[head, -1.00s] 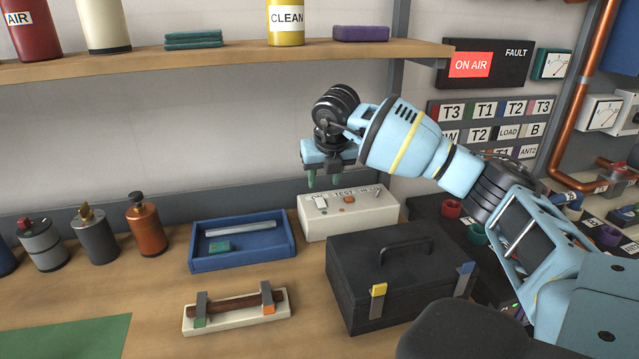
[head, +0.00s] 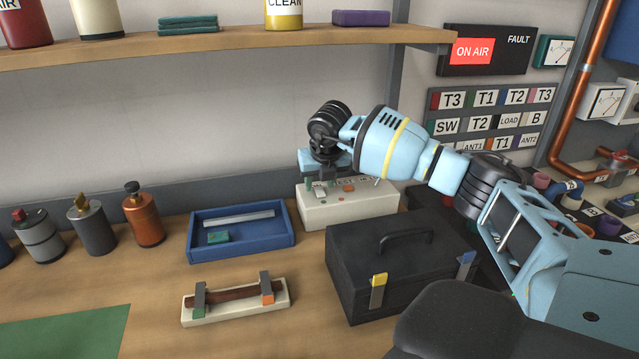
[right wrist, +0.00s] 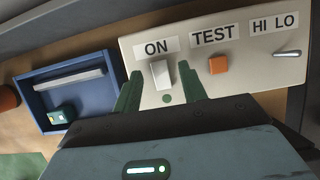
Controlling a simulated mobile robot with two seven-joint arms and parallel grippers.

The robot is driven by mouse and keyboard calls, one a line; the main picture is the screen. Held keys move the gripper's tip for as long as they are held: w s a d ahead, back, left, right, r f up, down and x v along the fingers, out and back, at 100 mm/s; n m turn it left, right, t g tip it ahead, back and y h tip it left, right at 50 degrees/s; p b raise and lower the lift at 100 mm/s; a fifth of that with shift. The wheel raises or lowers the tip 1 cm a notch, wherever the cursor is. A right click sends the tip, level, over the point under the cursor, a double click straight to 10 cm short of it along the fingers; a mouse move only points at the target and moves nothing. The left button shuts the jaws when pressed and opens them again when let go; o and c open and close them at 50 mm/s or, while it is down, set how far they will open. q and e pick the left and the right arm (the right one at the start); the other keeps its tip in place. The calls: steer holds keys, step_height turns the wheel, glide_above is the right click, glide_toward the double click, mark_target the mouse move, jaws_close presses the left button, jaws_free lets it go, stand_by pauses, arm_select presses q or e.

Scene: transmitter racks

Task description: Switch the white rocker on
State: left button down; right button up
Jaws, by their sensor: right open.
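The white rocker (right wrist: 160,74) sits under the ON label on a cream switch box (head: 350,206). In the head view the rocker (head: 320,191) is small and partly covered by my gripper. My right gripper (right wrist: 159,88) is open and empty, with its green fingers on either side of the rocker in the right wrist view. In the head view my right gripper (head: 322,184) is just over the left part of the box. I cannot tell whether the fingers touch the box. My left gripper is out of view.
An orange TEST button (right wrist: 218,65) and a HI LO toggle (right wrist: 287,53) are right of the rocker. A blue tray (head: 240,254) lies left of the box. A black toolbox (head: 365,270) stands in front. A shelf (head: 220,46) runs above.

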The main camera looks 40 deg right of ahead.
steer(key=shift+w+d+f, duration=0.1)
steer(key=shift+f, duration=0.2)
jaws_close()
steer(key=shift+w+r+g+y+p, duration=0.2)
steer(key=shift+g+y+p, duration=0.1)
steer(key=shift+g, duration=0.1)
steer(key=shift+w+d+f+g+y, duration=0.15)
steer(key=shift+g+y, duration=0.1)
steer(key=shift+g, duration=0.25)
steer(key=shift+w+d+f+g+y, duration=0.1)
steer(key=shift+g+y, duration=0.15)
steer(key=shift+g, duration=0.25)
